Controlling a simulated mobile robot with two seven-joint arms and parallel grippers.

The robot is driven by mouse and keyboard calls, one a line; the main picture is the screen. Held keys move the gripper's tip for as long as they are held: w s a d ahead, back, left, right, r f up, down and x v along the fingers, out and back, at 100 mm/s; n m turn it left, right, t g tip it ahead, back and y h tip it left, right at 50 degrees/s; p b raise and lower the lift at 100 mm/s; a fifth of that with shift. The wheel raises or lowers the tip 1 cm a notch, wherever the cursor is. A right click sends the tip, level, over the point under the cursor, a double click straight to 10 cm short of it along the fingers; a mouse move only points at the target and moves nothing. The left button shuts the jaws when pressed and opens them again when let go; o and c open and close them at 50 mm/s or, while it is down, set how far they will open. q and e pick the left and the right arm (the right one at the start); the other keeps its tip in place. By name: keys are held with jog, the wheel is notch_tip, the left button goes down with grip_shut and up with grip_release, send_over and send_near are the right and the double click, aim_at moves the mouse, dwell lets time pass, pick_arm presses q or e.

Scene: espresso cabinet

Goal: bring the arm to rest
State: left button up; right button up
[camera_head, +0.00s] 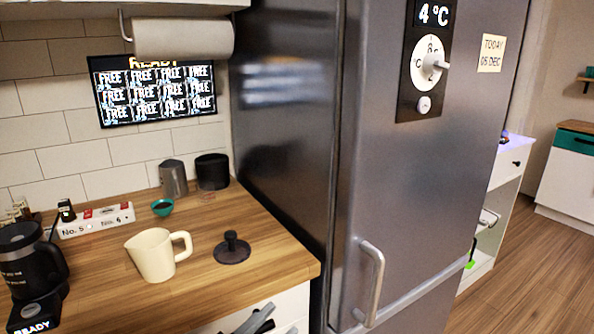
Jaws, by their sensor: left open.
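My left gripper (258,319) shows in part at the bottom edge of the head view, in front of the white drawer front below the wooden counter (205,285). Its dark grey fingers are open, and I see nothing held between them. The rest of the left arm is out of the picture. My right gripper is not in view.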

pick_arm(q)
jog(key=s+a+f+n+y, duration=0.2)
jog(key=a+f+n+y, duration=0.35)
jog(key=f, duration=0.25)
jog(key=s+a+f+n+y, duration=0.3)
jog(key=a+f+n+y, duration=0.15)
jog(key=f+y, duration=0.2)
jog(key=s+a+f+n+g+y, duration=0.1)
jog(key=s+a+f+g, duration=0.3)
jog(key=s+f, duration=0.6)
jog(key=shift+s+a+f+n+y, duration=0.25)
jog(key=shift+a+y, duration=0.35)
jog(key=shift+a, duration=0.6)
jog(key=shift+r, duration=0.15)
jog(key=shift+a, duration=0.1)
